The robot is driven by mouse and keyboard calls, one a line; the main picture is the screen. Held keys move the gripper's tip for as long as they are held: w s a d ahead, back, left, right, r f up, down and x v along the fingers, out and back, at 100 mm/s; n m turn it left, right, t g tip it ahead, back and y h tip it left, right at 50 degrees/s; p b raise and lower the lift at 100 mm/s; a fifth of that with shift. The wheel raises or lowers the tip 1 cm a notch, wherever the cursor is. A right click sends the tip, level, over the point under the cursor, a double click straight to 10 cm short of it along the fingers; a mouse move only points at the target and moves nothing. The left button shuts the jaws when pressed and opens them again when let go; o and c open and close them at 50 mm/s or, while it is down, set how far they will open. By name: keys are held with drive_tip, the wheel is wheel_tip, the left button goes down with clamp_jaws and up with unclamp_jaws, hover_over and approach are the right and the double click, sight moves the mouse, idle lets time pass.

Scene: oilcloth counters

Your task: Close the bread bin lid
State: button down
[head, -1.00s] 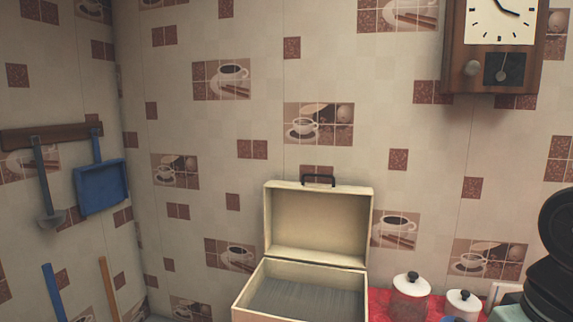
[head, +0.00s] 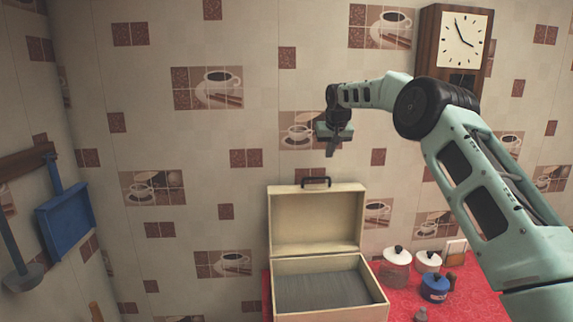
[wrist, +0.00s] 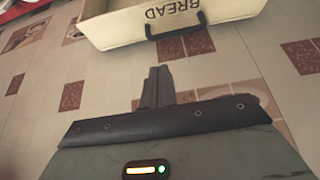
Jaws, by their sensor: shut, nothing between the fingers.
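The cream bread bin (head: 328,303) stands on the red counter in the head view, with its lid (head: 317,221) raised upright at the back. A dark handle (head: 316,182) sits on the lid's top edge. In the wrist view the lid (wrist: 165,22) shows upside-down BREAD lettering, with the handle (wrist: 176,30) at its edge. My gripper (head: 331,150) is shut and empty, above the lid and handle in the head view. In the wrist view its fingers (wrist: 157,75) are together, apart from the handle.
White-lidded canisters (head: 396,262), a blue pot (head: 434,288) and a small picture card (head: 455,252) stand on the red counter (head: 400,302), right of the bin. A clock (head: 460,45) hangs on the tiled wall. A blue dustpan (head: 66,220) hangs at left.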

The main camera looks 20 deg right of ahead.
drive_tip(key=p, duration=0.4)
hover_over(325, 186)
wheel_tip(325, 186, down, 9)
drive_tip(key=shift+r, duration=0.1)
